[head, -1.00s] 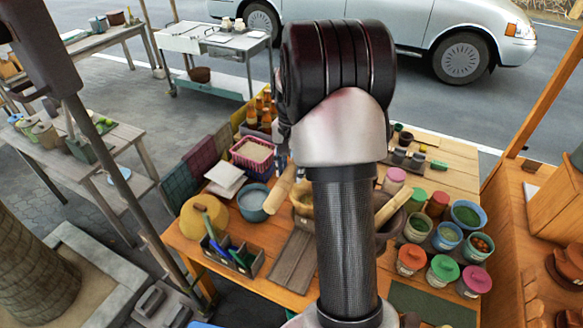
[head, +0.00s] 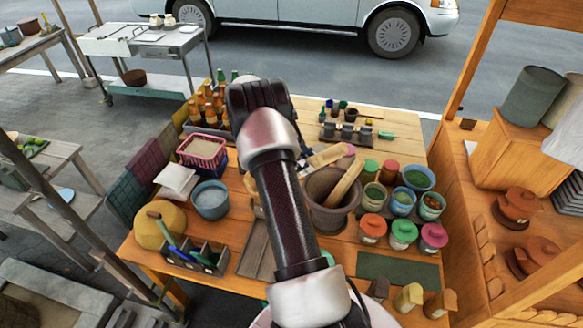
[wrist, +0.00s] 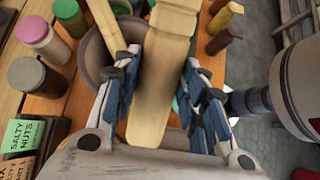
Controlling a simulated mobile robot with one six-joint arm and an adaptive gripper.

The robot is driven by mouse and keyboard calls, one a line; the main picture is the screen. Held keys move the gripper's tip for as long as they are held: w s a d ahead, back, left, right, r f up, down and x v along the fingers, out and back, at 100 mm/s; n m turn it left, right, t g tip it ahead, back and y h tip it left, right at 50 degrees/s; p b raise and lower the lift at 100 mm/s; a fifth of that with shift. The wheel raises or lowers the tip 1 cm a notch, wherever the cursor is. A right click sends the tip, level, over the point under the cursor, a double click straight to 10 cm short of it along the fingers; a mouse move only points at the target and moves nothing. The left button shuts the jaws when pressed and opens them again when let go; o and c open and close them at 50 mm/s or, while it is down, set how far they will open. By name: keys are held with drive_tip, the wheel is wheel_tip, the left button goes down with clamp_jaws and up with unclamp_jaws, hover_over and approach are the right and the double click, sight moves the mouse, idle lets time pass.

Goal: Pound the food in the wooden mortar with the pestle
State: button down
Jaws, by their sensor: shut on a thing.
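A pale wooden pestle (head: 326,155) is in my gripper (head: 303,163), raised and tilted near the back of the dark clay mortar (head: 325,215). In the wrist view my gripper (wrist: 162,92) has its blue-padded fingers on both sides of this pestle (wrist: 158,80). A second wooden pestle (head: 345,184) leans in the clay mortar, which also shows in the wrist view (wrist: 93,52). A tan sliver of the wooden mortar (head: 257,211) shows left of my arm; the rest and its contents are hidden.
Several lidded jars (head: 404,232) and open tubs stand right of the clay mortar. A blue bowl (head: 211,201), a pink basket (head: 203,151) and bottles (head: 207,110) stand on the left. A dark green mat (head: 398,268) lies bare at the front right.

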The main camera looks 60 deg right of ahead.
drive_tip(key=w+d+f+n+t+h, duration=0.4)
drive_tip(key=w+n+h, duration=0.3)
drive_tip(key=n+h, duration=0.4)
drive_tip(key=w+a+f+n+t+h+b, duration=0.1)
drive_tip(key=w+a+f+n+t, duration=0.15)
drive_tip(key=w+t, duration=0.3)
drive_tip(key=w+a+f+n+t+h+b, duration=0.1)
drive_tip(key=w+a+f+n+t, duration=0.1)
drive_tip(key=w+n+t, duration=0.3)
wheel_tip(320, 180, down, 14)
drive_tip(key=r+t+b, duration=0.1)
drive_tip(key=b, duration=0.6)
drive_tip(key=shift+m, duration=0.35)
drive_tip(key=r+p, duration=0.2)
drive_tip(key=r, duration=0.1)
drive_tip(key=r+p, duration=0.1)
drive_tip(key=shift+w+d+r, duration=0.2)
drive_tip(key=shift+w+d, duration=0.05)
drive_tip(key=shift+h, duration=0.3)
